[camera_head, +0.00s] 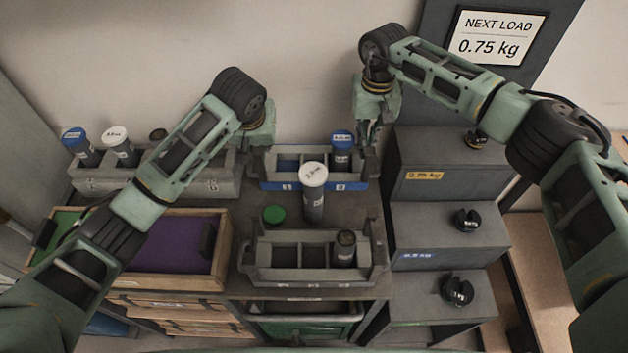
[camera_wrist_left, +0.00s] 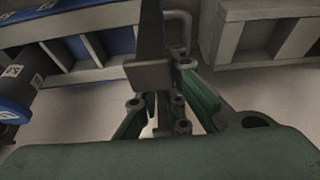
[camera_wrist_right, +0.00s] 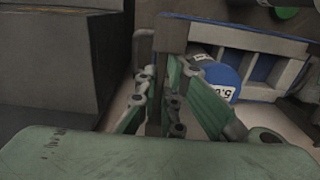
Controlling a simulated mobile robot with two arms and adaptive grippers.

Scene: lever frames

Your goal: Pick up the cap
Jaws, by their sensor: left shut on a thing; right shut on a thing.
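A round green cap (camera_head: 274,214) lies behind the front grey rack, left of a tall white-topped canister (camera_head: 314,190); part of something green also shows in the right wrist view (camera_wrist_right: 288,12). My left gripper (camera_head: 257,148) is shut on the left end handle of the blue rack (camera_head: 312,183). My right gripper (camera_head: 370,156) is shut on its right end handle. A blue-capped canister (camera_head: 342,150) stands in the blue rack's right compartment. Both grippers are behind the green cap, and neither touches it. The fingertips are partly hidden.
A grey rack (camera_head: 262,272) in front holds one dark canister (camera_head: 345,248). Another rack (camera_head: 160,183) with several canisters is at the left, behind a purple-lined wooden tray (camera_head: 226,262). Grey steps (camera_head: 440,215) with dark weights stand at the right. A sign (camera_head: 490,36) reads 0.75 kg.

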